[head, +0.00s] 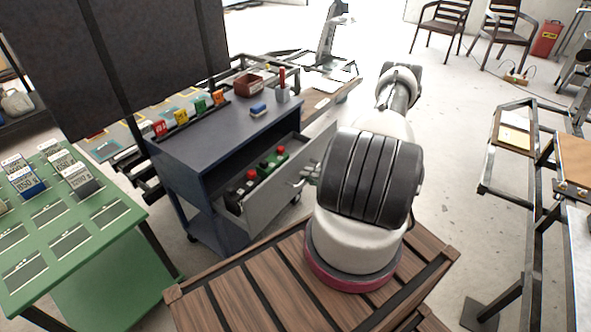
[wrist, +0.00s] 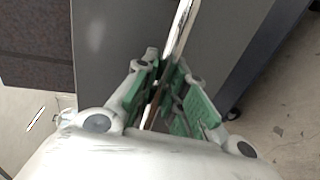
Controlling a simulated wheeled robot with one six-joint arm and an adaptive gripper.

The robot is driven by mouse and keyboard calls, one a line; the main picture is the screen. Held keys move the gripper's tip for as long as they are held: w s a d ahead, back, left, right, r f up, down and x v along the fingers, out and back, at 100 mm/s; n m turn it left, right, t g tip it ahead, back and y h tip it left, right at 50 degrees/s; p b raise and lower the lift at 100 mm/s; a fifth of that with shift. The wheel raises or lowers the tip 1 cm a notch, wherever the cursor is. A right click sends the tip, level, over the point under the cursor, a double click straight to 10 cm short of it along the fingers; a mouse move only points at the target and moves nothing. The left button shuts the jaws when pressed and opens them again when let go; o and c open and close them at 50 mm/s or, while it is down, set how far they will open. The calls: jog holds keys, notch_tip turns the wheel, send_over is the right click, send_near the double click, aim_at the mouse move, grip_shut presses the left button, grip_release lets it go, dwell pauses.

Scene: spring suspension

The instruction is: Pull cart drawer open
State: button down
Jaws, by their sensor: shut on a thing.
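The dark blue cart (head: 205,150) stands left of my arm on a lower shelf frame with wheels. Its drawer (head: 265,207) is pulled partly out, its grey front facing my arm. Inside lie green and black items with red knobs (head: 266,163). In the head view my gripper (head: 311,172) is at the drawer front, partly hidden behind my arm. In the wrist view its green-padded fingers (wrist: 166,75) are closed around the shiny bar handle (wrist: 182,28), which runs up the grey drawer front (wrist: 115,35).
A green table (head: 75,225) with cards and boxes stands at the left. A brown bin (head: 249,86), a blue block (head: 258,109) and a cup (head: 282,95) are on the cart top. A metal-framed bench (head: 520,150) stands right. Floor (head: 455,190) between is clear.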

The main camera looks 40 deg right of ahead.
jog(key=shift+f+v, duration=0.2)
jog(key=shift+v, duration=0.65)
jog(key=shift+f+v, duration=0.15)
jog(key=shift+v, duration=0.7)
jog(key=shift+s, duration=0.1)
jog(key=c, duration=1.5)
grip_release()
jog(key=shift+o, duration=0.2)
jog(key=v, duration=1.2)
jog(key=shift+f, duration=0.1)
